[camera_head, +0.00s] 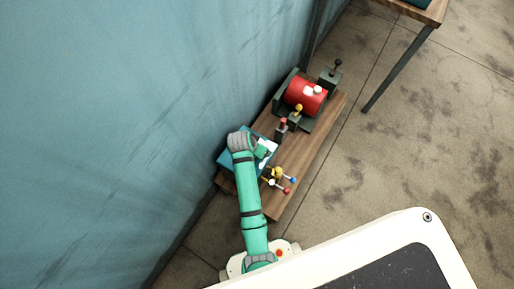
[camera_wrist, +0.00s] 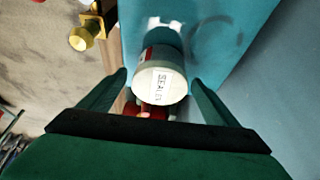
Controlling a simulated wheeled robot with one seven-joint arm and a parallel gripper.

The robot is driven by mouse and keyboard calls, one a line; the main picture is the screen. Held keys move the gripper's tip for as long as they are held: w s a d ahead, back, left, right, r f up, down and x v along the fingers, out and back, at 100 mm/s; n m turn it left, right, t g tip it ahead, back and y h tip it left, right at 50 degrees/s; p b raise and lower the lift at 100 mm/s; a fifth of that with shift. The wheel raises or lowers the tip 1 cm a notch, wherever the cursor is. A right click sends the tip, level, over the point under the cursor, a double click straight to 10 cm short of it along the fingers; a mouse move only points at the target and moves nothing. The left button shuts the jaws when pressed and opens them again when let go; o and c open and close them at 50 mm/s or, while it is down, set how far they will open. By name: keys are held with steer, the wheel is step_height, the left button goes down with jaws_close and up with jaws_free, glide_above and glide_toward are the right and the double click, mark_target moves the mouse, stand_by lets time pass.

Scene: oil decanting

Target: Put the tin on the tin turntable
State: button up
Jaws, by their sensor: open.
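A pale tin (camera_wrist: 160,84) with dark lettering on its round end is in the middle of the wrist view, over a teal surface. My gripper (camera_wrist: 160,92) is open, with one finger on each side of the tin; narrow gaps show beside it. In the head view my gripper (camera_head: 263,151) is over the teal block (camera_head: 228,161) on the wooden bench, and the tin cannot be told apart there. A faint dark ring (camera_wrist: 215,36) marks the teal surface beside the tin. I cannot tell which thing is the tin turntable.
A red drum (camera_head: 304,95) lies in a dark cradle towards the bench's far end. A yellow hub with coloured knobs (camera_head: 279,175) stands right of my gripper. The teal wall (camera_head: 150,110) runs close along the left. Bare bench (camera_head: 318,135) shows along the right edge.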

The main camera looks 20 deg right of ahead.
steer(key=shift+f, duration=0.2)
steer(key=c, duration=1.5)
steer(key=shift+r, duration=0.2)
